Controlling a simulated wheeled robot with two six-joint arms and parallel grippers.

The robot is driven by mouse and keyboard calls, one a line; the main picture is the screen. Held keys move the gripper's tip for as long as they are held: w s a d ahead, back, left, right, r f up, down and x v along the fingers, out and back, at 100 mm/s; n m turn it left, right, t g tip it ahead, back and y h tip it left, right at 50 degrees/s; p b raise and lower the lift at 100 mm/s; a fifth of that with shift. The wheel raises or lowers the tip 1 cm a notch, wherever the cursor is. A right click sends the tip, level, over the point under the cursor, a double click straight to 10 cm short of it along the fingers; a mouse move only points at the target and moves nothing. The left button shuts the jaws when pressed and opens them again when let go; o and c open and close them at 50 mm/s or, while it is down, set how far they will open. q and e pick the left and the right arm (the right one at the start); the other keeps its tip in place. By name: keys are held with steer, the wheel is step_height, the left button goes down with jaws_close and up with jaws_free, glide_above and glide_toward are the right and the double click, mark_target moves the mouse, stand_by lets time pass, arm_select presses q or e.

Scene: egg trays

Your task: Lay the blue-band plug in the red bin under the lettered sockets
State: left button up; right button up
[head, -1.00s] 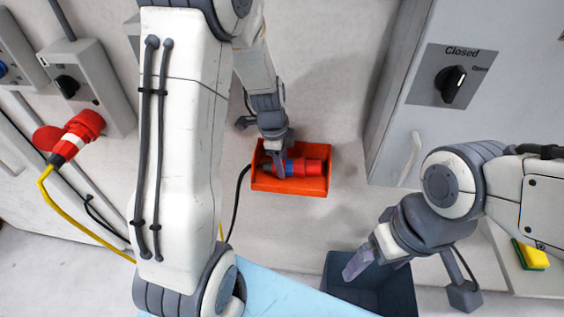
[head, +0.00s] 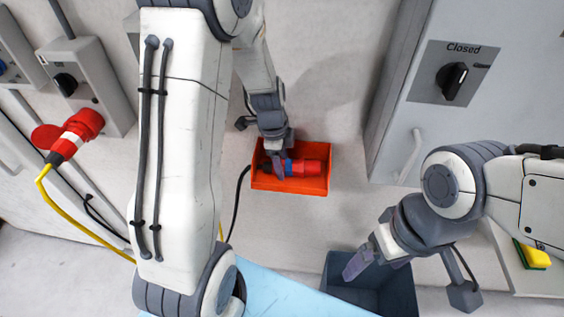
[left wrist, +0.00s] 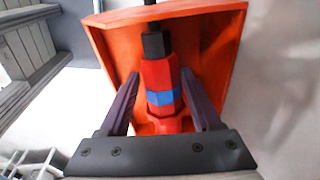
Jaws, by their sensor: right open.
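The blue-band plug (head: 308,168), red with a blue ring, lies in the red bin (head: 290,186) against the wall. In the left wrist view the plug (left wrist: 162,98) lies along the bin (left wrist: 222,45), its black cable end away from me. My left gripper (head: 277,168) is down in the bin at the plug. In the left wrist view its fingers (left wrist: 160,85) stand on either side of the plug, with narrow gaps showing, so it is open around it. My right gripper (head: 362,262) is open and empty, over a dark blue-grey bin.
The dark bin (head: 385,298) stands at the bottom centre, beside a light blue surface (head: 285,296). Another red plug (head: 72,140) with a yellow cable sits in a wall socket at left. A grey cabinet with a "Closed" switch (head: 453,80) is at right. A sponge (head: 535,258) lies at far right.

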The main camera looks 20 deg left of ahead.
arm_select(q)
steer(key=shift+o, duration=0.6)
step_height(320, 180, up, 10)
steer(key=s+a+b, duration=0.1)
steer(key=s+d+r+n, duration=0.1)
steer(key=s+d+n, duration=0.2)
steer(key=s+d, duration=0.7)
steer(key=s+d+n, duration=0.2)
steer(key=s+d, duration=0.1)
steer(key=s, duration=0.3)
steer(key=s+d+n+g, duration=0.1)
steer(key=s+d+n, duration=0.2)
steer(key=s, duration=0.3)
steer(key=shift+d+f, duration=0.35)
steer(key=shift+d, duration=0.4)
